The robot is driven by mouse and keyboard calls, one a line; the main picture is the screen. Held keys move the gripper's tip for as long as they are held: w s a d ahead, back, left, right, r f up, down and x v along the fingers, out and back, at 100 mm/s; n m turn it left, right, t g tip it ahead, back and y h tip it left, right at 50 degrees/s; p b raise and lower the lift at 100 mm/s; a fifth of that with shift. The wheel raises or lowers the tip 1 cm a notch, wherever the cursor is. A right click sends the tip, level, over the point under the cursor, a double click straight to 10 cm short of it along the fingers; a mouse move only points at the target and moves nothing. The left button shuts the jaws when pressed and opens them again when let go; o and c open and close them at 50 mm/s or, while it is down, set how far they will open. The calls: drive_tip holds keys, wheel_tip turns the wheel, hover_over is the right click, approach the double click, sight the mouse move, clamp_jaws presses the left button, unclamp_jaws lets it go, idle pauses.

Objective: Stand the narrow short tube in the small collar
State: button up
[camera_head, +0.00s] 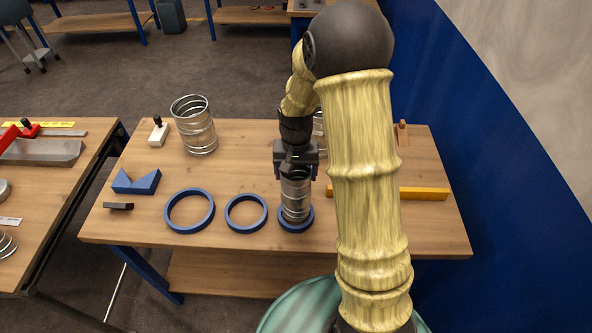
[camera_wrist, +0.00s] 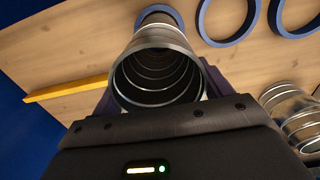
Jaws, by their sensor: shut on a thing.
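My gripper (camera_head: 296,171) is shut on the narrow short tube (camera_head: 296,196), a ribbed silver metal tube held upright near its top. In the wrist view the tube (camera_wrist: 157,75) shows its open near end between the two fingers. The small collar (camera_head: 297,226), a blue ring on the table, lies directly under the tube's lower end. In the wrist view part of the collar (camera_wrist: 158,9) curves round beyond the tube's far end. I cannot tell whether the tube's bottom is inside the collar or just above it.
Two larger blue rings, a middle one (camera_head: 246,229) and a large one (camera_head: 170,224), lie left of the small collar. A wide metal tube (camera_head: 196,127) stands behind; another tube (camera_head: 319,124) is partly hidden by my arm. A yellow bar (camera_head: 425,194) lies right.

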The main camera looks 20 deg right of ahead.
drive_tip(key=shift+f+b, duration=1.25)
drive_tip(key=shift+f, duration=0.8)
drive_tip(key=o, duration=1.5)
wheel_tip(320, 180, up, 17)
drive_tip(key=b, duration=0.3)
drive_tip(key=shift+r, duration=0.2)
